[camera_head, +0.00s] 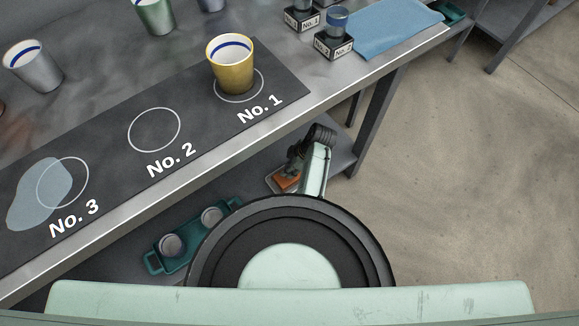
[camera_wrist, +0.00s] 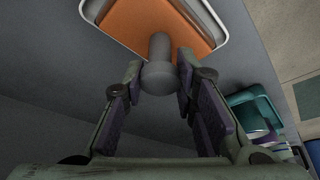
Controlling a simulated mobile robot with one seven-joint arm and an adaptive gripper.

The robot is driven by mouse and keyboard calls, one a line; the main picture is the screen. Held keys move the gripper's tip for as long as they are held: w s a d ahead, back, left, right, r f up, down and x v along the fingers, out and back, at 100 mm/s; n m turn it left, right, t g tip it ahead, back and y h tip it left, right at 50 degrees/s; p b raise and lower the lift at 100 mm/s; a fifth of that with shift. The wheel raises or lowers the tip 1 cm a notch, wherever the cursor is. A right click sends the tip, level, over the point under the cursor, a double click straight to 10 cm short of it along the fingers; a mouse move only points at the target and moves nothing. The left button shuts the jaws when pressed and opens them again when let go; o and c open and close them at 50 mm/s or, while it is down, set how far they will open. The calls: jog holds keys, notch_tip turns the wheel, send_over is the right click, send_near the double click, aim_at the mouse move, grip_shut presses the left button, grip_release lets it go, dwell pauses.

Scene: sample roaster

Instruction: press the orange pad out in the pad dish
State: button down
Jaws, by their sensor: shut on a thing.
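The orange pad (camera_wrist: 135,22) has a grey post with a rounded knob (camera_wrist: 158,77) standing on it. My gripper (camera_wrist: 160,72) is shut on this grey knob, one finger on each side. The pad lies within the pale rim of the pad dish (camera_wrist: 217,10); whether it touches the dish floor I cannot tell. In the head view the orange pad (camera_head: 287,182) and part of the dish show low beside the bench, at the lower shelf, below my gripper (camera_head: 293,167). My arm hides the rest.
A teal tray (camera_head: 153,262) with two round grey things is on the lower shelf to the left. On the bench above, a yellow cup (camera_head: 230,66) stands at No. 1, and a pale blue-grey patch (camera_head: 38,195) partly covers No. 3. A blue cloth (camera_head: 392,28) lies at the right.

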jog(key=shift+f, duration=0.4)
jog(key=shift+s+f, duration=0.15)
jog(key=shift+f, duration=0.1)
dwell(2.2)
notch_tip(320, 180, up, 6)
jog(key=p, duration=0.5)
jog(key=shift+r, duration=0.15)
